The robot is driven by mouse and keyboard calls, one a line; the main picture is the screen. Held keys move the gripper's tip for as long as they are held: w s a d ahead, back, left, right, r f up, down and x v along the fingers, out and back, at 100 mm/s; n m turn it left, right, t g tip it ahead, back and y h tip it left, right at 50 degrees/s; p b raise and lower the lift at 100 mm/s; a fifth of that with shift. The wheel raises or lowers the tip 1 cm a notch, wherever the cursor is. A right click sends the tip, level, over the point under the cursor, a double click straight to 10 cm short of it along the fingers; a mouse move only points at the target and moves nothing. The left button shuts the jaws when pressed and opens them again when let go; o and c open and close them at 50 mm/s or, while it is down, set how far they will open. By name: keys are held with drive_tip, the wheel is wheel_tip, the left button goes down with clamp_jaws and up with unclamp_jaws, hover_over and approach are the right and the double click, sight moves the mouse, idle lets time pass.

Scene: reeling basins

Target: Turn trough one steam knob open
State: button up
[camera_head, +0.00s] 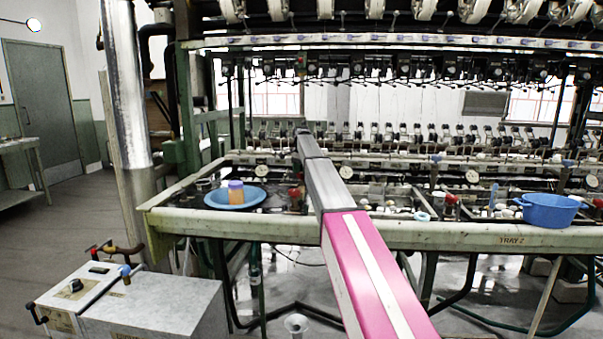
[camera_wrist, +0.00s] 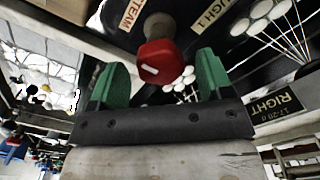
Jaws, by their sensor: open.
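A red knob (camera_wrist: 157,64) on a short stem shows in the wrist view, beside a label ending in "TEAM" (camera_wrist: 130,14) and one reading "UGH 1" (camera_wrist: 215,14). My gripper (camera_wrist: 160,68) is open, with one green finger to the left of the knob and one to its right. The knob appears between or just beyond the fingertips; I cannot tell whether either finger touches it. In the head view my arm reaches over the bench and its gripper cannot be made out. A red knob (camera_head: 295,192) shows there just left of my arm; I cannot tell if it is the same one.
A blue dish (camera_head: 218,199) with an orange and purple item (camera_head: 236,192) sits on the bench at left. A blue basin (camera_head: 548,210) stands at right, near another red knob (camera_head: 450,198). A metal pipe (camera_head: 127,110) rises at left. A "RIGHT" label (camera_wrist: 277,104) lies right of my gripper.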

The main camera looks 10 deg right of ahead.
drive_tip(key=shift+f, duration=0.15)
drive_tip(key=c, duration=0.9)
drive_tip(key=shift+c, duration=0.2)
drive_tip(key=shift+n, duration=0.3)
drive_tip(key=n, duration=0.3)
drive_tip(key=shift+n, duration=0.3)
drive_tip(key=n, duration=1.3)
drive_tip(key=shift+n, duration=0.4)
